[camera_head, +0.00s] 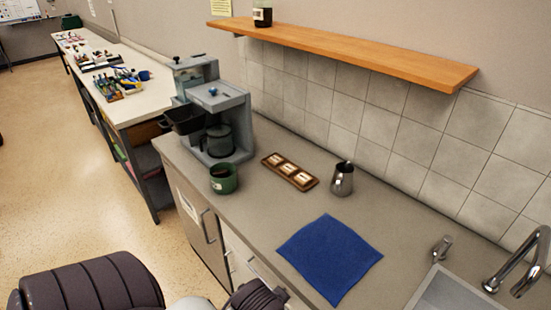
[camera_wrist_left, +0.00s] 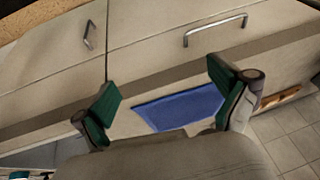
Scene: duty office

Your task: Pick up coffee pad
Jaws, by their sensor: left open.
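A brown wooden tray (camera_head: 264,158) lies on the grey counter between the coffee machine and a metal jug. Pale coffee pads (camera_head: 288,170) sit in its compartments in a row. In the left wrist view, a brown edge, apparently the tray (camera_wrist_left: 278,98), shows at the right behind a finger; its pads cannot be made out there. My left gripper (camera_wrist_left: 165,83) is open and empty, its green-padded fingers wide apart, with cabinet fronts and the counter beyond. My arm fills the bottom left of the head view. My right gripper is not in view.
A coffee machine (camera_head: 225,100) and green mug (camera_head: 223,178) stand left of the tray, the metal jug (camera_head: 342,179) right. A blue cloth (camera_head: 330,258) lies in front, with a sink (camera_head: 450,292) further right. A wooden shelf (camera_head: 340,52) overhangs the counter's back.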

